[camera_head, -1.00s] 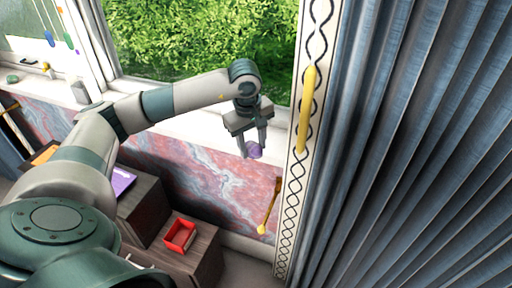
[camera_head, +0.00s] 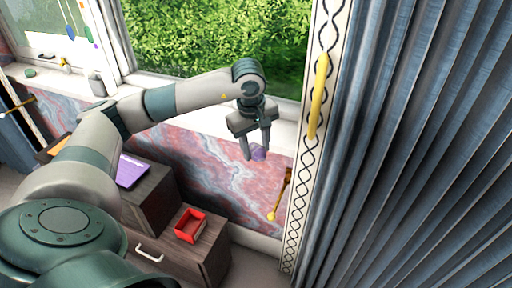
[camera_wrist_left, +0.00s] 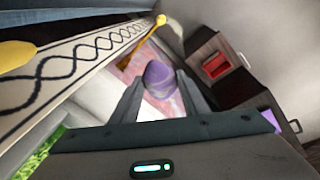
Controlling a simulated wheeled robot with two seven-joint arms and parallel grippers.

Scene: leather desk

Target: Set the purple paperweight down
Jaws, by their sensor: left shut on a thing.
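The purple paperweight (camera_head: 258,153) is a small rounded piece held between the fingertips of my left gripper (camera_head: 257,147). In the head view it hangs in the air in front of the marbled wall below the window sill. In the left wrist view the paperweight (camera_wrist_left: 160,78) sits between the two fingers of the left gripper (camera_wrist_left: 160,90), and both fingers close on its sides. No surface touches it from below. My right gripper is not in either view.
A wooden cabinet (camera_head: 212,243) carries a red open box (camera_head: 190,226). A purple flat item (camera_head: 131,171) lies on a taller unit at left. The window sill (camera_head: 185,122), a yellow-tipped cord (camera_head: 281,195) and a blue curtain (camera_head: 420,150) bound the space around the gripper.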

